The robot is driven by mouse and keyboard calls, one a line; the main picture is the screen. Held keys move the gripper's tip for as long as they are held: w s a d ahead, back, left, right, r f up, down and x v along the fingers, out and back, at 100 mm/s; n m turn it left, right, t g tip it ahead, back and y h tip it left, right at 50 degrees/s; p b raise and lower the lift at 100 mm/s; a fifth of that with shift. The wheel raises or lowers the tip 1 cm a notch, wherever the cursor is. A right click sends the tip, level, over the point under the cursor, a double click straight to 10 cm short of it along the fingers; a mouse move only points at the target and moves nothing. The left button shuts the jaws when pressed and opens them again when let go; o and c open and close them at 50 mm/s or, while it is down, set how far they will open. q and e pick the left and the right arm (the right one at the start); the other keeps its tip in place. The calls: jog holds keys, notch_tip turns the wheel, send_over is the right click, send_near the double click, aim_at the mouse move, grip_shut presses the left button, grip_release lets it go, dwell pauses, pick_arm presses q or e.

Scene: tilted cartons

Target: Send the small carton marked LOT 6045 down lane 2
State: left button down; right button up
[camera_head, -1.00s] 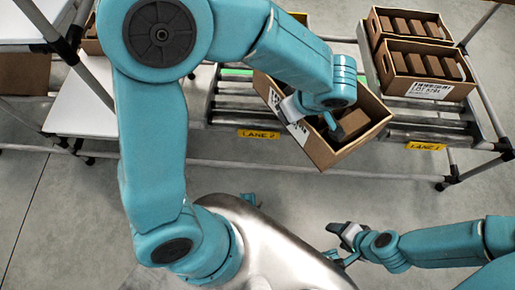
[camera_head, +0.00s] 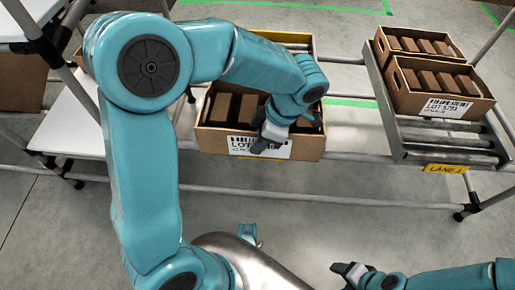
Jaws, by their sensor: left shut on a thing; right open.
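A small brown carton (camera_head: 211,138) with several dark boxes inside sits level over the lane 2 rollers, its label facing me. The label reads "LOT" and the number is mostly hidden behind my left gripper. My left gripper (camera_head: 268,138) is shut on the carton's front wall. The carton covers most of lane 2, and only a sliver of its yellow sign (camera_head: 262,159) shows below. My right gripper (camera_head: 345,272) is open and empty at the bottom, well away from the carton.
Lane 1 (camera_head: 450,142), signed in yellow, holds two cartons at the right; the nearer one (camera_head: 440,103) has a LOT label that seems to read 5791. White shelves (camera_head: 75,130) stand at the left. A yellow-edged part (camera_head: 285,36) shows behind my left arm. Floor between lanes is clear.

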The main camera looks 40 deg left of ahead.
pick_arm(q)
jog(key=w+a, duration=0.1)
jog(key=w, duration=0.1)
jog(key=w+a+p, duration=0.1)
jog(key=w+a+f, duration=0.1)
jog(key=w, duration=0.1)
jog(key=shift+w+a+f+p, duration=0.1)
jog(key=shift+w+a+p, duration=0.1)
jog(key=shift+w+p, duration=0.1)
jog(key=shift+w+a+f+b, duration=0.15)
jog(key=shift+w+f+b, duration=0.05)
jog(key=shift+f+b, duration=0.75)
jog(key=shift+s+f+b, duration=0.1)
jog(key=shift+f+b, duration=0.5)
jog(key=shift+f, duration=0.15)
jog(key=shift+f, duration=0.15)
jog(key=c, duration=1.2)
grip_release()
jog(key=shift+c, duration=0.2)
notch_tip(320, 180, up, 6)
jog(key=p, duration=0.4)
